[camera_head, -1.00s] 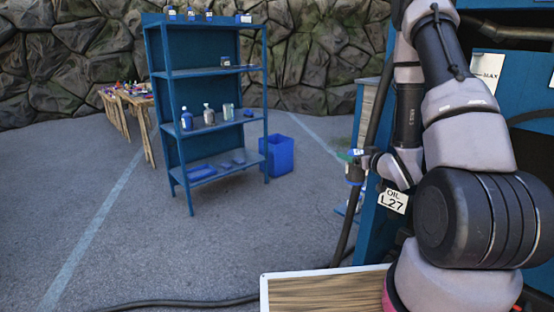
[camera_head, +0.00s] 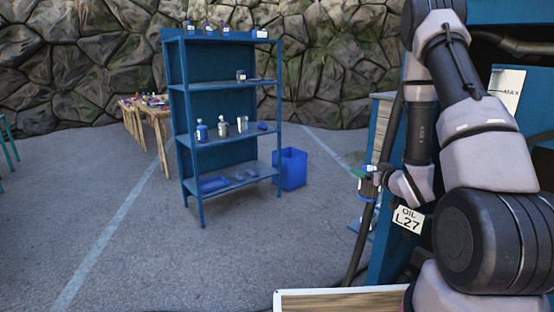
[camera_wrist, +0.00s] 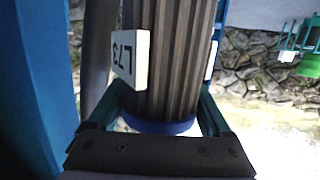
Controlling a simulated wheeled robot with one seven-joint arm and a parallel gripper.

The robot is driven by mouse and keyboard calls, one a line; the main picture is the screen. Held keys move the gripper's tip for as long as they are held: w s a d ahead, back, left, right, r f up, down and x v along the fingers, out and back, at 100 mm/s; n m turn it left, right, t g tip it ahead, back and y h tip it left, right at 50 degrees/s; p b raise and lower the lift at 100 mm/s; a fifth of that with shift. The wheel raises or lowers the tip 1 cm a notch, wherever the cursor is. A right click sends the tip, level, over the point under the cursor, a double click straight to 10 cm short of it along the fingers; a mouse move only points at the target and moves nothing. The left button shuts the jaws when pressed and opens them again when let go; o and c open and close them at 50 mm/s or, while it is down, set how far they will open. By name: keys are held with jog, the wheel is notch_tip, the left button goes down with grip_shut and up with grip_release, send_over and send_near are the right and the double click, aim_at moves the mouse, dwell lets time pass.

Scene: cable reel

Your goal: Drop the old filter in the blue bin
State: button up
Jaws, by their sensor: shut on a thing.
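The old filter (camera_wrist: 175,60) is a grey ribbed cylinder with a blue end ring, seen in the wrist view. My gripper (camera_wrist: 162,105) has its green fingers shut on it, one on either side. A white tag (camera_wrist: 130,57) partly covers the filter's left side; I cannot tell whether it is attached. In the head view my gripper (camera_head: 362,182) is small beside a dark upright pole, and the filter is hard to make out. The blue bin (camera_head: 291,170) stands on the ground to the right of the shelf, well beyond my gripper and apart from it.
A blue shelf (camera_head: 222,150) with bottles stands left of the bin. The dark pole (camera_head: 380,165) and a blue cabinet (camera_head: 383,258) with an OIL L27 label (camera_head: 408,219) are close to my arm. A wood-topped board (camera_head: 340,301) lies at the bottom. Open pavement (camera_head: 250,250) stretches ahead.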

jog(key=w+a+f+m+h, duration=0.2)
jog(key=w+a+f+h, duration=0.1)
jog(key=w, duration=0.2)
jog(key=shift+f+m+h, duration=0.15)
jog(key=shift+m+h, duration=0.15)
jog(key=shift+m, duration=0.1)
